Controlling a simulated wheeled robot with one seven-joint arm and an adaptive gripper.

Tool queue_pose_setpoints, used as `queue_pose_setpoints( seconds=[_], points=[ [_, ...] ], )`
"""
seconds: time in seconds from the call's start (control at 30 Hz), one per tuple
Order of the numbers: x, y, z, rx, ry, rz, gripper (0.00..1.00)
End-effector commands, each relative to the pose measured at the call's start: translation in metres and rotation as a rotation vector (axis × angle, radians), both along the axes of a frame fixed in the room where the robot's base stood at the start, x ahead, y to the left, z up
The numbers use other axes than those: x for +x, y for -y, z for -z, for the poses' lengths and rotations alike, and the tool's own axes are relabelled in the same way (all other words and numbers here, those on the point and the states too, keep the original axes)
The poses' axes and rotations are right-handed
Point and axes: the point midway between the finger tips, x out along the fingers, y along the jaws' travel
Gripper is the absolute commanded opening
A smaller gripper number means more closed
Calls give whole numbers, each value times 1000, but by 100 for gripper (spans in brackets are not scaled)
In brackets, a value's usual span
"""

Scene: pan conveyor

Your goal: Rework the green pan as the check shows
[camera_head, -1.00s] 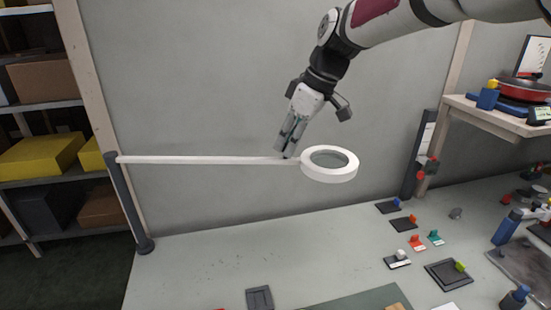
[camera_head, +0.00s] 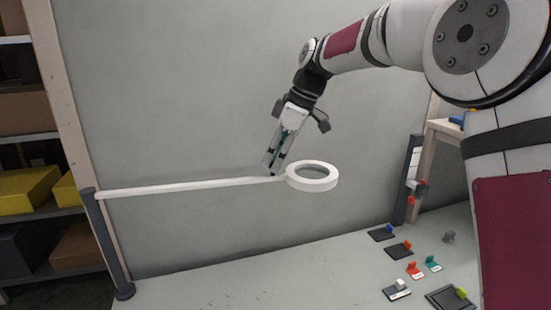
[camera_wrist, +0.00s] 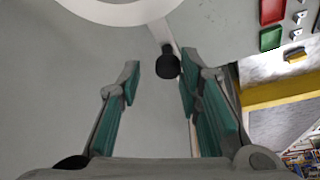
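No green pan can be made out in either view; my arm hides much of the right side in the head view. My gripper (camera_head: 272,170) points down beside the inner edge of a white ring magnifier (camera_head: 312,185), at the end of its white bar (camera_head: 190,187). In the wrist view, the fingers of my gripper (camera_wrist: 160,68) stand apart. A black knob (camera_wrist: 168,64) on the bar shows between the fingertips; I cannot tell whether they touch it. Part of the white ring (camera_wrist: 115,12) shows at the top.
A dark post (camera_head: 108,245) carries the bar at the left. Small dark plates with blue (camera_head: 382,234) and orange (camera_head: 399,250) tabs lie at the table's right, near red (camera_head: 414,269) and teal (camera_head: 432,263) pieces. The table's left part (camera_head: 250,285) is clear.

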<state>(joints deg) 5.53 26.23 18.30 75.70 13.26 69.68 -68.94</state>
Motion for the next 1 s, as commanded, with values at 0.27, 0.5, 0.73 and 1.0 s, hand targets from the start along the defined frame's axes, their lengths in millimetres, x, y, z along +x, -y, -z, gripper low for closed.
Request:
queue_pose_setpoints(
  seconds=[0.27,0.5,0.73,1.0],
  points=[
    [-1,-1,0,-1,-2,-2,39],
    [-2,6,-16,-1,-1,0,39],
    [-6,23,-58,0,1,0,39],
    [-10,38,-99,1,1,-1,39]
  ],
)
